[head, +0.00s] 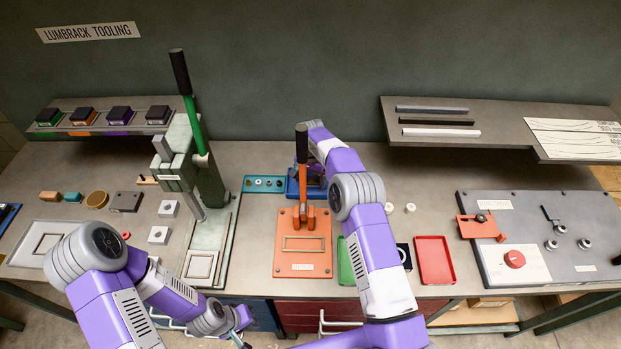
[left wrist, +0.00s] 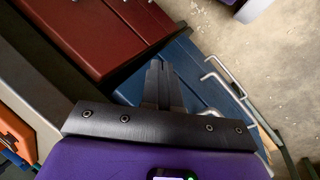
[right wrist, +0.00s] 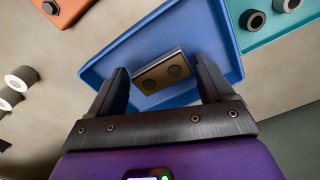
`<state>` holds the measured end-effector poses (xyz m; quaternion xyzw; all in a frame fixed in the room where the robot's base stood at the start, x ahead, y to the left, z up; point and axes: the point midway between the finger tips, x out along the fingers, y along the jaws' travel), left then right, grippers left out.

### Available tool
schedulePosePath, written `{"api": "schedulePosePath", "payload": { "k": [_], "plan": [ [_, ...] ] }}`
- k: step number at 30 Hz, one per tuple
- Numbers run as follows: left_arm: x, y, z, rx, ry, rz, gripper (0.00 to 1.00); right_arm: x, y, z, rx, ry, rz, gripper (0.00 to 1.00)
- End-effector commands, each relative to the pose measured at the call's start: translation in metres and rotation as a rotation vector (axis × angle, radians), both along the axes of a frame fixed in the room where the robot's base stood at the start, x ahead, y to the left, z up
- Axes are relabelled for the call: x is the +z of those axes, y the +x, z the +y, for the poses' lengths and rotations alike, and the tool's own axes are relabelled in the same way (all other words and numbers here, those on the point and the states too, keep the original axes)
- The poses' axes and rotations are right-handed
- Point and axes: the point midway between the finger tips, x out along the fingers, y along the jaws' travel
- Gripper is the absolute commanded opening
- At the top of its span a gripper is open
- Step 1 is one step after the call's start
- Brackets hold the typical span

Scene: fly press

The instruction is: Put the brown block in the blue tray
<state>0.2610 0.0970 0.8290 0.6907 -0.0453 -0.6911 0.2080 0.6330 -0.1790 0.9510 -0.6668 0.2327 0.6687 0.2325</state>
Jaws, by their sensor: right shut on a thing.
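A brown block (right wrist: 165,73) with two dark round spots on its face sits between the fingers of my right gripper (right wrist: 164,80). In the right wrist view it is over or inside the blue tray (right wrist: 185,32); I cannot tell whether it touches the floor. In the head view the blue tray (head: 292,189) lies behind the orange press fixture, mostly hidden by the fixture's lever and my right arm, which also hide the block. My left gripper (head: 242,338) is low in front of the bench, its fingers (left wrist: 160,80) together and empty.
The orange fixture (head: 290,258) with its upright lever stands just in front of the blue tray. A teal tray (head: 263,184) adjoins it on the left. A green tray (head: 347,262) and a red tray (head: 434,260) lie nearer the front. The tall green-handled press (head: 205,165) stands to the left.

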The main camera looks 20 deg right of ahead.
Motion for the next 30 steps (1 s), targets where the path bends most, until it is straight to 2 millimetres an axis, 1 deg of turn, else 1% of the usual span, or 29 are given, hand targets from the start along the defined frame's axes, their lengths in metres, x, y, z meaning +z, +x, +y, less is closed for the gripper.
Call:
{"api": "schedulePosePath", "payload": {
  "k": [7,11,12,14,15,16,22,25,28,30],
  "plan": [
    [0.0,0.0,0.0,0.0,0.0,0.0,0.0,-0.001,0.001,0.0,0.0,0.0,-0.003,0.43],
    [-0.004,0.0,0.0,0.0,0.0,0.0,0.0,-0.005,0.001,0.0,0.0,0.0,-0.003,0.43],
    [-0.004,0.0,0.0,0.0,0.0,0.0,0.0,-0.006,0.001,0.0,0.001,0.0,-0.003,0.83],
    [-0.003,0.0,0.0,0.0,0.0,0.0,0.0,-0.005,0.001,0.0,0.001,0.0,-0.003,0.92],
    [-0.003,0.0,0.0,0.0,0.0,0.0,0.0,-0.005,0.0,0.0,0.001,0.0,-0.003,0.98],
    [-0.003,0.0,0.0,0.0,0.0,0.0,0.0,-0.005,0.001,0.0,0.001,0.0,-0.003,1.0],
    [-0.003,0.0,0.0,0.0,0.0,0.0,0.0,-0.004,0.001,0.0,0.001,0.0,-0.003,1.0],
    [0.001,0.0,0.0,0.0,0.0,0.0,0.0,0.0,0.001,0.0,0.0,0.0,-0.003,1.0],
    [0.0,0.0,0.0,0.0,0.0,0.0,0.0,0.012,0.002,0.0,0.001,0.001,-0.007,1.0],
    [0.0,0.0,0.0,0.0,0.0,0.0,0.0,0.025,0.002,0.001,0.001,0.001,-0.007,1.0]
  ]
}}
